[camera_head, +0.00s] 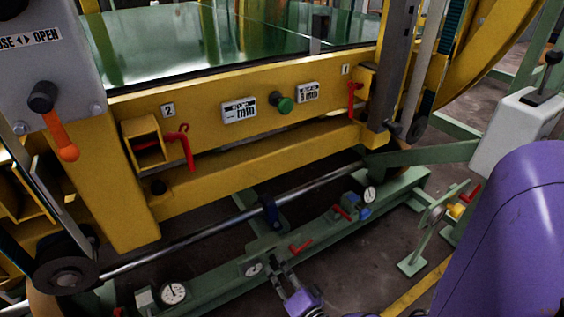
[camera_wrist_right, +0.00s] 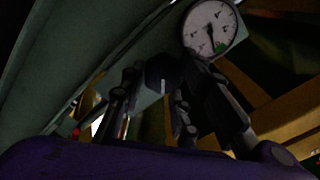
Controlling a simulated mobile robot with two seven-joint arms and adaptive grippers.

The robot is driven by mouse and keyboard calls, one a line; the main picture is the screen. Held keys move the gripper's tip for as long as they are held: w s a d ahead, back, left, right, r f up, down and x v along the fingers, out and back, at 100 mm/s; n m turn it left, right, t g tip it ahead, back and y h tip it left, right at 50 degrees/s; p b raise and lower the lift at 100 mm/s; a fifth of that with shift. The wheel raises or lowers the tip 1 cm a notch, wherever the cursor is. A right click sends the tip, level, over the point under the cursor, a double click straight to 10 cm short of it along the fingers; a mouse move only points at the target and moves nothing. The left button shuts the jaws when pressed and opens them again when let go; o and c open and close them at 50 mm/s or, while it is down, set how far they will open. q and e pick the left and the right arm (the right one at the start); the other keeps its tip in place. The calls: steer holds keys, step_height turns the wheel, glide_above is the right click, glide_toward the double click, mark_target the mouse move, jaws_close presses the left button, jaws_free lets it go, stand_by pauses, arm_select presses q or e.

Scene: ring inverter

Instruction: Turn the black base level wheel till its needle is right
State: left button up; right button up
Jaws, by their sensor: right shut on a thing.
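In the right wrist view, the black wheel (camera_wrist_right: 160,72), with a pale mark on its face, sits between the fingers of my right gripper (camera_wrist_right: 152,95). The fingers are closed on it from both sides. A round white dial (camera_wrist_right: 209,27) is just beyond, at upper right. Its dark needle points about straight down, a little left of a green patch at the lower right. In the head view my right gripper (camera_head: 276,275) is at the green base beam, beside a small dial (camera_head: 254,269). The wheel cannot be made out there. My left gripper is not in view.
The green base beam (camera_head: 210,284) also carries a left dial (camera_head: 173,292), a right dial (camera_head: 370,193) and red levers (camera_head: 301,247). A steel shaft (camera_head: 320,182) runs behind it. The yellow frame (camera_head: 215,180) stands above. A green stand (camera_head: 412,262) is at right.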

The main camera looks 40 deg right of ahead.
steer(key=shift+w+a+n+p, duration=0.1)
steer(key=shift+n+p, duration=0.3)
steer(key=shift+n, duration=1.15)
steer(key=shift+a+n+p, duration=0.1)
steer(key=shift+n+p, duration=0.25)
steer(key=shift+n, duration=1.2)
steer(key=shift+d+n+p, duration=0.2)
steer(key=shift+n+p, duration=0.35)
steer(key=shift+n, duration=0.45)
steer(key=shift+s+d+n, duration=0.2)
steer(key=shift+n, duration=0.5)
steer(key=shift+s+d, duration=0.15)
steer(key=shift+d, duration=0.25)
stand_by(0.7)
steer(key=o, duration=1)
steer(key=shift+o, duration=0.2)
steer(key=shift+a, duration=0.15)
steer(key=shift+o, duration=0.2)
steer(key=shift+a, duration=0.15)
